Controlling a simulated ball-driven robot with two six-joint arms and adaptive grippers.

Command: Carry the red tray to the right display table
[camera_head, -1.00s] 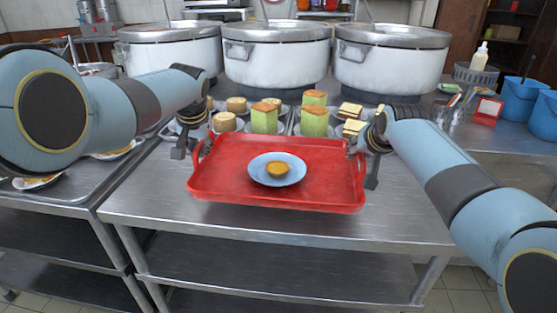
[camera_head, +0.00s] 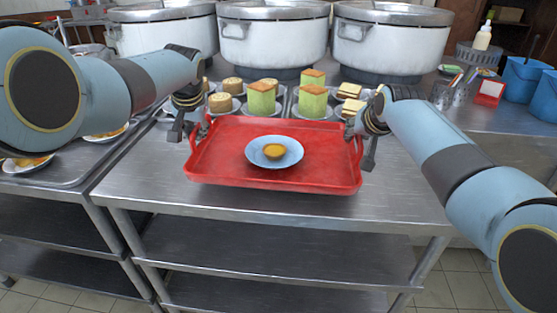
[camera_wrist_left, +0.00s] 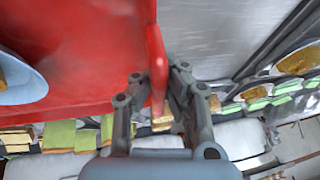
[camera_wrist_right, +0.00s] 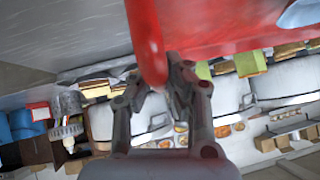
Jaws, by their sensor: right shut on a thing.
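The red tray (camera_head: 225,172) is level over the front of the steel table in the head view. I cannot tell whether it touches the tabletop. A light-blue dish (camera_head: 257,157) with a small orange-yellow item (camera_head: 273,151) sits on it. My left gripper (camera_head: 183,134) is at the tray's left end. In the left wrist view its fingers (camera_wrist_left: 158,88) are on both sides of the red handle and look closed on it. My right gripper (camera_head: 360,150) is shut on the tray's right handle, also seen in the right wrist view (camera_wrist_right: 157,82). The right display table cannot be made out.
Small plates with green cakes (camera_head: 262,98) and round pastries (camera_head: 220,103) stand just behind the tray. Three large stockpots (camera_head: 272,45) stand behind them. Blue buckets (camera_head: 524,82) are at far right. The steel table (camera_head: 405,195) is bare right of the tray.

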